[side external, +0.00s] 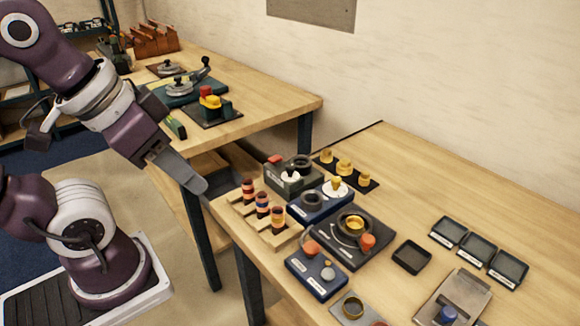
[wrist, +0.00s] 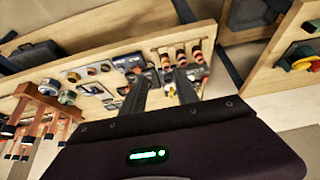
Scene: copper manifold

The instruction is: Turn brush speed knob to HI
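Several dark control boxes with knobs stand on the right-hand table; their labels are too small to read, so I cannot tell which knob sets brush speed. A blue box (side external: 316,276) at the front carries an orange knob (side external: 311,248) and a small grey knob (side external: 327,273). A grey-green box (side external: 290,180) and another blue box (side external: 320,203) stand behind it. My gripper (side external: 203,188) is off the table's left edge, apart from every box. In the wrist view my gripper (wrist: 161,80) shows two separated fingers with nothing between them.
A wooden rack (side external: 262,228) with several banded copper pieces stands at the table edge nearest my gripper. A round-dish unit (side external: 350,245), a small black tray (side external: 411,257) and several dark trays (side external: 477,247) lie farther right. The tabletop (side external: 420,195) behind is clear.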

